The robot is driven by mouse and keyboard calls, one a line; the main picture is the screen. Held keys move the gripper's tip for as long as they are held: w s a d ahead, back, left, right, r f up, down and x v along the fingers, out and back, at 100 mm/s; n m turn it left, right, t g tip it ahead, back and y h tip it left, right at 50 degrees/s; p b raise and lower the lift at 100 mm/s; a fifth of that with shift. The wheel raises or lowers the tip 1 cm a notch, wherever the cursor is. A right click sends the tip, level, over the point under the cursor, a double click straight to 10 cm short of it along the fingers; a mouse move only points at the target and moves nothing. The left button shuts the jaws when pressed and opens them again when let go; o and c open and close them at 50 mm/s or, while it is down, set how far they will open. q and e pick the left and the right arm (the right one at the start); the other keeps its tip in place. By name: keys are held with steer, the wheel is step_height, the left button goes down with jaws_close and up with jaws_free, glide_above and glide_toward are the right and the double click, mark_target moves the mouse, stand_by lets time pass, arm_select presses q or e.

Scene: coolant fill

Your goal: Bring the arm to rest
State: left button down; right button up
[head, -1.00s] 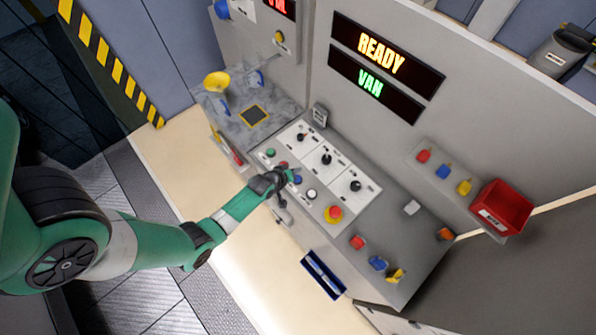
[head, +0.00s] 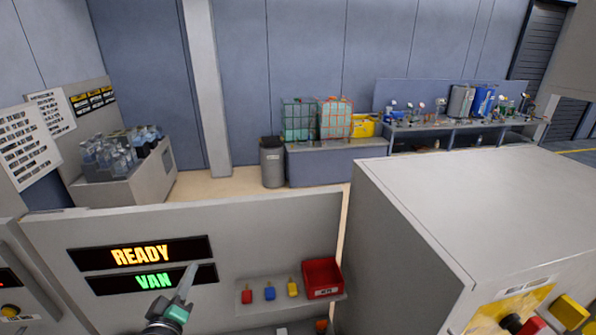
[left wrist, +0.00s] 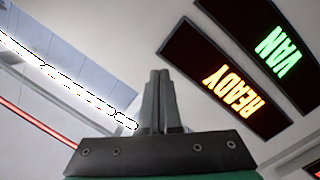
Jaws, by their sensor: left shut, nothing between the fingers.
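My left gripper (head: 190,282) shows at the bottom of the head view, raised in front of the panel and pointing up. It is shut and empty. In the left wrist view the shut fingers (left wrist: 160,85) stand together in the middle, with nothing between them. The READY display (head: 140,254) and the VAN display (head: 152,280) are lit on the grey panel behind the gripper. Both also show at the upper right of the left wrist view, READY (left wrist: 232,90) and VAN (left wrist: 279,52). My right gripper is in neither view.
A shelf on the panel holds red (head: 247,297), blue (head: 270,293) and yellow (head: 292,288) tagged pieces beside a red bin (head: 322,278). A large grey cabinet (head: 470,215) stands at the right. Farther back are a bin (head: 272,163) and a workbench (head: 465,125).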

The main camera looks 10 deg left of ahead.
arm_select(q)
steer(key=s+d+r+m+t+h, duration=0.1)
steer(key=s+d+r+t, duration=0.15)
steer(key=r, duration=0.75)
steer(key=s+d+r+m+t+h+p, duration=0.15)
steer(key=d+r, duration=0.25)
steer(key=r, duration=0.6)
steer(key=s+d+r+m+t+h+b, duration=0.1)
steer(key=d+r+m+t, duration=0.2)
steer(key=r, duration=0.6)
steer(key=s+d+r+m+t+h, duration=0.1)
steer(key=s+d+r+m, duration=0.1)
steer(key=s+r, duration=0.5)
steer(key=s+d+r+m+t+h, duration=0.1)
steer(key=s+r+m+t, duration=0.1)
steer(key=s+r+m, duration=0.2)
steer(key=s+r, duration=0.2)
steer(key=s, duration=0.1)
steer(key=shift+s+d+r+p, duration=0.2)
steer(key=shift+d+r+p, duration=0.15)
steer(key=shift+d, duration=0.05)
